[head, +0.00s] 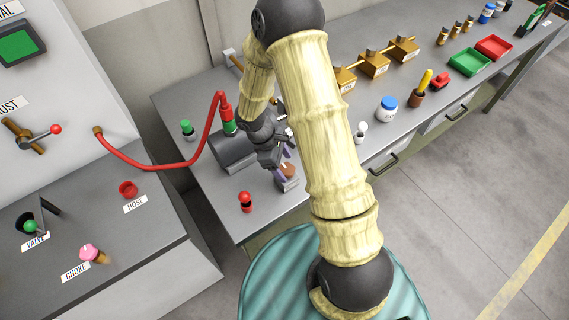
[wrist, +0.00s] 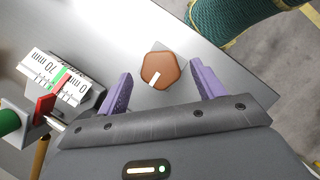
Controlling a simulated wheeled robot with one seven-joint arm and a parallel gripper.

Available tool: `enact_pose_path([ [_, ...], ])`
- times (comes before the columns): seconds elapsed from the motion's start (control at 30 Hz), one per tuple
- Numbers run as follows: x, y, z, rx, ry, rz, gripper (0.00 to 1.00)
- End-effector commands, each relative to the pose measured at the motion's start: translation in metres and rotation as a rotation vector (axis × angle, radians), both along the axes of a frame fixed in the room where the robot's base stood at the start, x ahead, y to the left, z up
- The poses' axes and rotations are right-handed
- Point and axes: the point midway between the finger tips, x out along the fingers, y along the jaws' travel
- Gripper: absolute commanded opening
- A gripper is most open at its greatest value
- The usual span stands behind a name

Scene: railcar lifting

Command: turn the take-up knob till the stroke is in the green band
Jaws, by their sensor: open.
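The take-up knob is a brown six-sided knob (wrist: 160,70) with a white mark pointing to the lower left in the wrist view. It also shows in the head view (head: 288,170), partly behind my gripper. My gripper (wrist: 161,76) is open, with one purple finger on each side of the knob and gaps between. The white stroke scale (wrist: 66,80) is marked in mm and has a green band (wrist: 57,77). A red piece (wrist: 44,108) stands at the scale's near edge, and a thin red strip lies beside the green. I cannot tell the exact reading.
A grey cylinder (head: 234,152) with a red hose (head: 168,166) stands left of my gripper. A red-topped peg (head: 245,201) and a green-topped peg (head: 187,129) stand on the bench. Brass blocks (head: 373,64), a blue-lidded jar (head: 386,109) and trays (head: 468,62) lie further right.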

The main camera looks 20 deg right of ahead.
Motion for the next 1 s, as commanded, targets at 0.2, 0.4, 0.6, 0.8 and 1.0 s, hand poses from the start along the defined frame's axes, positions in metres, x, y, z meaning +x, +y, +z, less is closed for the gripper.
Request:
enact_pose_path([
  [0.2, -0.0028, -0.0044, -0.0129, 0.001, 0.000, 0.000, 0.68],
  [0.4, -0.0026, -0.0045, -0.0130, 0.001, 0.000, 0.000, 0.68],
  [0.6, -0.0026, -0.0044, -0.0128, 0.001, 0.000, 0.000, 0.32],
  [0.8, -0.0026, -0.0043, -0.0126, 0.001, 0.000, -0.002, 0.24],
  [1.0, -0.0023, -0.0045, -0.0124, 0.001, -0.001, -0.029, 0.24],
])
